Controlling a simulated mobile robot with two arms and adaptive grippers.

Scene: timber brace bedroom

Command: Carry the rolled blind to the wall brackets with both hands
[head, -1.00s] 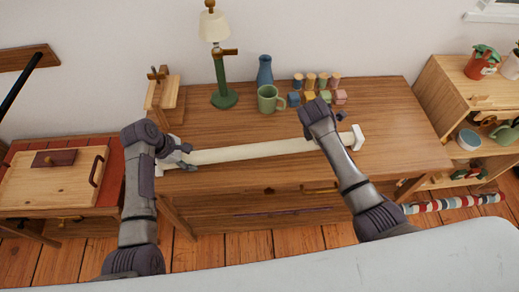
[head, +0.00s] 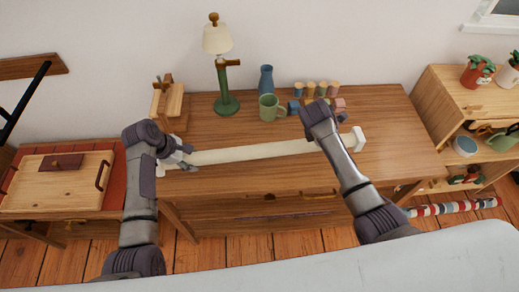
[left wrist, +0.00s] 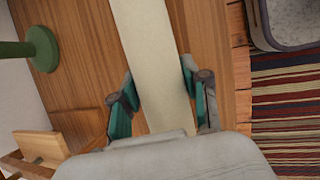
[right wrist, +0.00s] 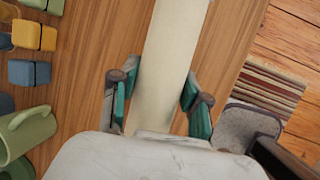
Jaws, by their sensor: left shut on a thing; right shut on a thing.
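The rolled blind (head: 255,152) is a long cream roll with a white end piece (head: 359,138) at its right end. It spans left to right over the wooden dresser top, nearly level. How high it is above the top, I cannot tell. My left gripper (head: 182,158) is shut on the blind near its left end. In the left wrist view, the fingers (left wrist: 160,98) flank the blind. My right gripper is shut on it near the right end, partly hidden by its arm in the head view. Its fingers (right wrist: 158,98) flank the roll in the right wrist view. I see no wall brackets.
A lamp (head: 226,103), blue vase (head: 266,78), green mug (head: 270,108) and several coloured blocks (head: 309,106) stand behind the blind. A wooden stand (head: 172,103) is at the back left. Shelves with plants (head: 478,70) stand right. A window corner (head: 497,12) shows top right.

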